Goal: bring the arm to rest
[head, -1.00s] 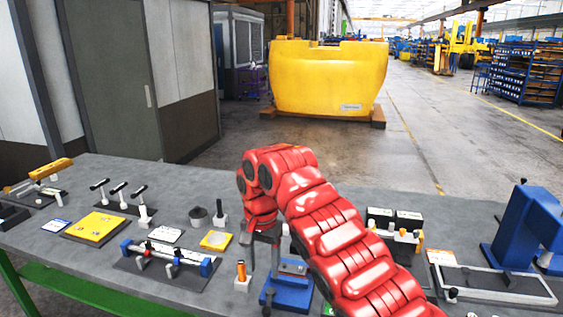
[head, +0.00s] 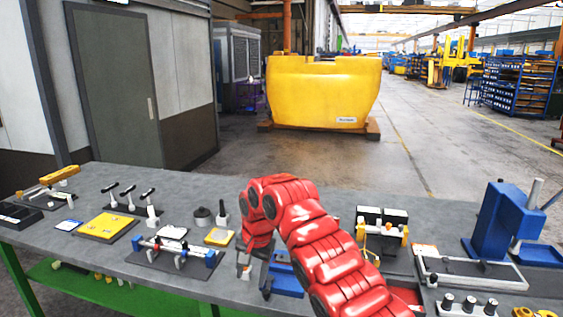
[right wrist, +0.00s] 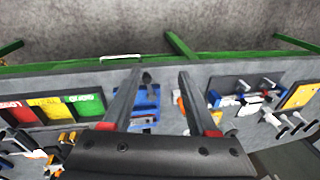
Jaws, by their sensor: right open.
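My right gripper (head: 256,278) hangs at the end of my red arm, over the front edge of the grey workbench (head: 185,285) in the head view. In the right wrist view its two fingers (right wrist: 158,76) stand well apart with nothing between the tips. A blue fixture (head: 287,281) stands on the bench just right of the gripper in the head view, partly hidden by the arm. It also shows between the fingers in the right wrist view (right wrist: 146,103). My left gripper is out of view.
A yellow plate (head: 106,226), a clamp fixture with blue ends (head: 178,253) and T-handled tools (head: 151,205) lie left of the arm. A blue press (head: 498,222) and a framed tray (head: 468,272) stand right. A yellow casting (head: 322,92) sits beyond on the floor.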

